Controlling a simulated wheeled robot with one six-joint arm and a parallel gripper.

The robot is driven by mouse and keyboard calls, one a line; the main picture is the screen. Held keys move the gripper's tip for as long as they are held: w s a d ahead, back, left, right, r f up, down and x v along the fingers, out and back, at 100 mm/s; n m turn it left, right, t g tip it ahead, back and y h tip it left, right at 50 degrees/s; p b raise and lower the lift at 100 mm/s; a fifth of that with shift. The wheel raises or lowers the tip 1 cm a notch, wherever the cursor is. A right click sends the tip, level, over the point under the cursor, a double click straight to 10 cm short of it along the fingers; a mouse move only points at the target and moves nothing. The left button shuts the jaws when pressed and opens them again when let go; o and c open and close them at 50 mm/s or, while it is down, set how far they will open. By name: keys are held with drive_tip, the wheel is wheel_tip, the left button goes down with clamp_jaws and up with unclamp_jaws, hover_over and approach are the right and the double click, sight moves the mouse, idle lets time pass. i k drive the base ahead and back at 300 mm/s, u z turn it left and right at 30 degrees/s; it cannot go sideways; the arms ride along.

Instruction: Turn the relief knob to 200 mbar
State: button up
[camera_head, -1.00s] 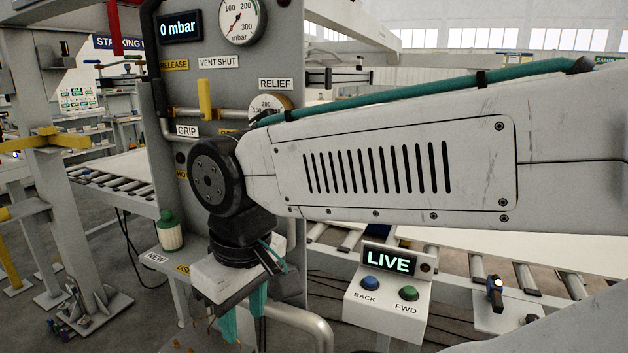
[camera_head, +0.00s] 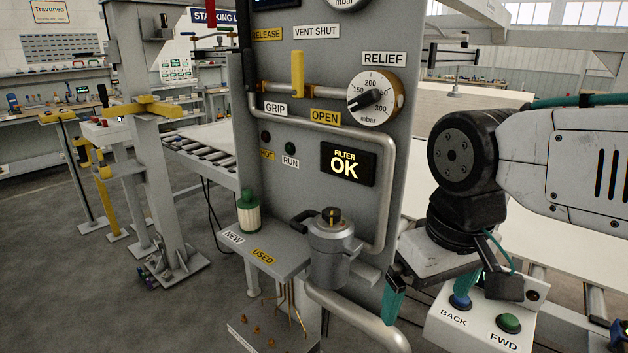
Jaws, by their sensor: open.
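The relief knob (camera_head: 368,99) is a black bar-shaped grip on a white dial with a brass-coloured rim. It is on the grey panel, under the RELIEF label (camera_head: 384,59). The dial has a scale in mbar, with 150, 200 and 300 readable. The black grip lies tilted across the dial; I cannot tell its exact setting. My gripper (camera_head: 447,291) is open and empty, pointing down at the lower right, well below and apart from the knob. The pressure gauge (camera_head: 345,3) is mostly cut off at the top.
A yellow lever (camera_head: 298,74) and pipes are left of the knob. A filter display (camera_head: 347,165) reads OK. A BACK/FWD button box (camera_head: 477,330) sits beneath my gripper.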

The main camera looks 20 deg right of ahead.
sight(369, 97)
drive_tip(key=u, duration=2.35)
drive_tip(key=k, duration=0.6)
drive_tip(key=z, duration=1.4)
